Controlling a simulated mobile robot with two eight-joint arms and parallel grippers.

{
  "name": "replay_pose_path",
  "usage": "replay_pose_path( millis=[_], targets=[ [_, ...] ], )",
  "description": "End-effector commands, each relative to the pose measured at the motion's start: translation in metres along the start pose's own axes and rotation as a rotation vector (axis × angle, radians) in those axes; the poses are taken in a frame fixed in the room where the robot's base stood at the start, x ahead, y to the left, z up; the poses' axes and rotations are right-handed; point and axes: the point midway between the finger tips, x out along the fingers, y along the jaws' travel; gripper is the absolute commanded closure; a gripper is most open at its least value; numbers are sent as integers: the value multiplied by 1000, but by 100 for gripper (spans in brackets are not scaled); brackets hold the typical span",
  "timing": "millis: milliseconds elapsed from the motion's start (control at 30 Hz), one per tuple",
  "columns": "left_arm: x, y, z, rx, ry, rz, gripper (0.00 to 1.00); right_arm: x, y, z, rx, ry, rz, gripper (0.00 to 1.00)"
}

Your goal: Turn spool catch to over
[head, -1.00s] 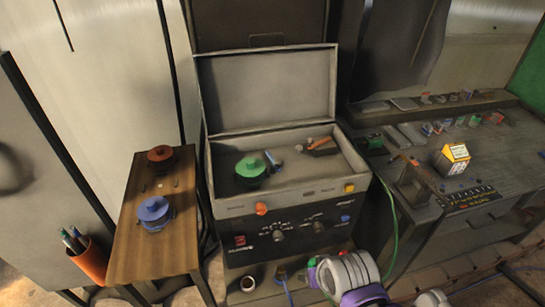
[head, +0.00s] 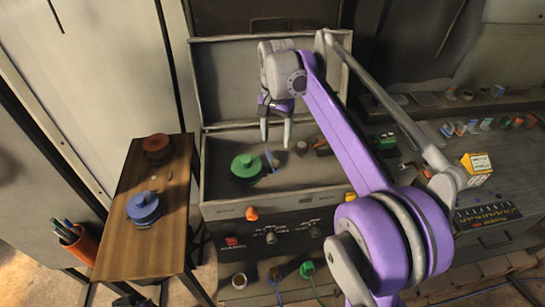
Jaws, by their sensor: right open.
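A green spool (head: 246,168) sits on the left side of the deck of an open case (head: 325,178). A small blue part (head: 271,160) stands just right of the spool; it may be the spool catch, but I cannot tell its setting. My right gripper (head: 275,145) points down over the deck, right of the green spool, with its fingers apart and nothing seen between them. The fingertips are close above or near the blue part; whether they touch it I cannot tell. My left gripper is out of view.
The case's raised lid stands behind my right gripper. A wooden side table (head: 150,240) at left bears a blue spool (head: 144,208) and a red spool (head: 157,147). A cluttered workbench with a yellow box (head: 476,164) is at right, partly behind my right arm.

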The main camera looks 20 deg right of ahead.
Motion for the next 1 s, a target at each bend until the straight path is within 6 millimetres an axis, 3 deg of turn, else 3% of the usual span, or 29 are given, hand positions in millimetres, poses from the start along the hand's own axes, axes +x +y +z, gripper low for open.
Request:
replay_pose_path(
  millis=[300,500,933,1000],
  targets=[
    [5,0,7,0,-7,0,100,60,0,0,-3,1,-1,34],
    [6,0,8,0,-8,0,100,89,0,0,-3,2,-1,34],
    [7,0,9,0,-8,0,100,99,0,0,-4,2,-1,34],
    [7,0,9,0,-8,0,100,99,0,0,-4,2,-1,45]
  ],
)
